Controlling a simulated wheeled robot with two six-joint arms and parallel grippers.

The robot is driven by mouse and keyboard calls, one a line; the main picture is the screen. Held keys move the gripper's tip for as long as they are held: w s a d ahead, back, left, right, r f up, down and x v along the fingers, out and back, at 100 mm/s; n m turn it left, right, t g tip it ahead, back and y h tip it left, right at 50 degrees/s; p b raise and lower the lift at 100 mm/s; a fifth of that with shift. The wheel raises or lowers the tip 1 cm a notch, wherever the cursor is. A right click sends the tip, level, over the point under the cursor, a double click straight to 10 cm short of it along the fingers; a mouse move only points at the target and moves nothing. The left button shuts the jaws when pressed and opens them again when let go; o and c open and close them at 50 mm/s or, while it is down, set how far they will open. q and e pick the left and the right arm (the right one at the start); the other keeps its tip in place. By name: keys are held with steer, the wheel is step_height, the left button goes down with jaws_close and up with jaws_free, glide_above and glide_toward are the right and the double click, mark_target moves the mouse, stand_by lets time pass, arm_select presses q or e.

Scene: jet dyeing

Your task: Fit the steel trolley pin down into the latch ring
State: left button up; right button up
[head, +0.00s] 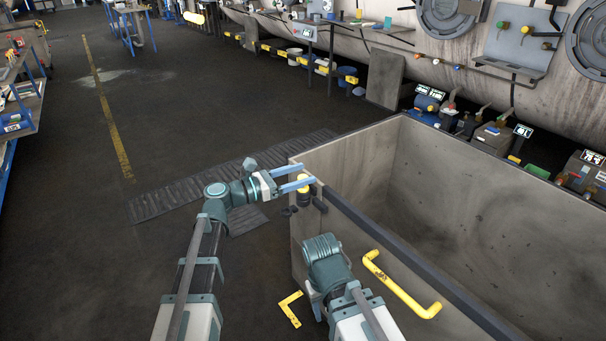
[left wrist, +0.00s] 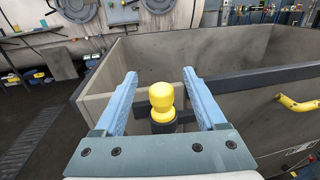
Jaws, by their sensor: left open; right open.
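The trolley pin (left wrist: 162,98) shows a rounded yellow knob standing upright at the corner of the grey trolley (head: 345,160). My left gripper (left wrist: 160,76) is open, one blue finger on each side of the knob, with visible gaps in the left wrist view. A dark collar (left wrist: 163,126) sits below the knob; I cannot tell whether it is the latch ring, and the pin's shank is hidden. My right gripper (head: 313,299) points down beside the trolley, mostly hidden behind its own wrist.
The deep trolley has a dark rail (head: 375,229) along its near rim and a yellow bar handle (head: 400,286) on its near side. A yellow L-shaped mark (head: 290,308) is near my right gripper. Machines line the back wall. The floor at left is open.

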arm_select(q)
steer(key=v, duration=1.2)
steer(key=shift+s+a, duration=0.2)
steer(key=shift+a, duration=0.1)
steer(key=shift+d, duration=0.1)
steer(key=s+d+f+m+g+y+p, duration=0.3)
steer(key=s+d+m+g+y+p, duration=0.35)
steer(key=s+d+m+p, duration=0.55)
steer(key=s+a+r+m+g+y+p, duration=0.1)
steer(key=s+a+r+m+y+p, duration=0.1)
steer(key=m, duration=0.5)
steer(key=s+a+r+m+g+y+p, duration=0.1)
steer(key=s+a+r+m+y+p, duration=0.1)
steer(key=s+a+m+y+p, duration=0.2)
steer(key=s+m+y+p, duration=0.2)
steer(key=m+y+p, duration=0.2)
steer(key=y, duration=0.1)
steer(key=shift+s+p, duration=0.25)
steer(key=shift+p, duration=0.15)
